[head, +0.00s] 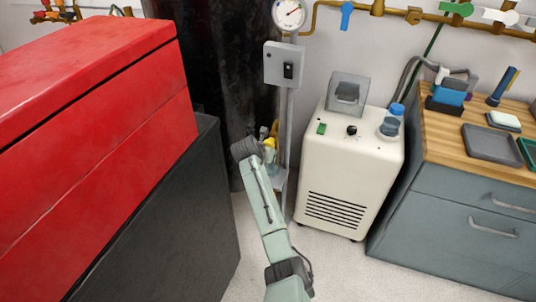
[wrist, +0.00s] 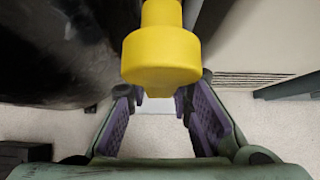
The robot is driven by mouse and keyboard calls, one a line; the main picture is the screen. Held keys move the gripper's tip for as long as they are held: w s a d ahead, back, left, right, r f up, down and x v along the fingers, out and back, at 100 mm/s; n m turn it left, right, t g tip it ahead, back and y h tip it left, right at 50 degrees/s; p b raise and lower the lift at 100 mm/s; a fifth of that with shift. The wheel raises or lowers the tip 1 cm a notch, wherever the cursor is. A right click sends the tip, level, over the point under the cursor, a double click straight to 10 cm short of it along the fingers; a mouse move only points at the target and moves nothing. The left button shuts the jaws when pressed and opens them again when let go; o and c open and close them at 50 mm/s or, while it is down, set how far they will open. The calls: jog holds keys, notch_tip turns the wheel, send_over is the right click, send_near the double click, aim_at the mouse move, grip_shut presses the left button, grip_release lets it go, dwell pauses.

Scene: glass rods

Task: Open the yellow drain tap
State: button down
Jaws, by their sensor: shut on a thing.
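The yellow drain tap (wrist: 161,55) fills the top middle of the wrist view, with a wide round body and a narrower stem above. In the head view a small yellow part of it (head: 271,142) shows beside the grey post, partly hidden by my arm. My gripper (wrist: 161,104) has its purple-padded fingers on either side of the tap, shut on it. The exact contact is hidden behind the yellow body. In the head view my fingers are mostly hidden behind my wrist.
A dark cylindrical tank (head: 215,60) stands behind the tap. A grey post with a switch box (head: 290,64) and gauge (head: 289,14) rises beside it. A red-topped cabinet (head: 90,110) is at left. A cream machine (head: 350,160) and a wood-topped bench (head: 455,140) stand at right.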

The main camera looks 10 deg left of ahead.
jog(key=c, duration=1.4)
grip_release()
jog(key=shift+d, duration=0.15)
jog(key=v, duration=1.2)
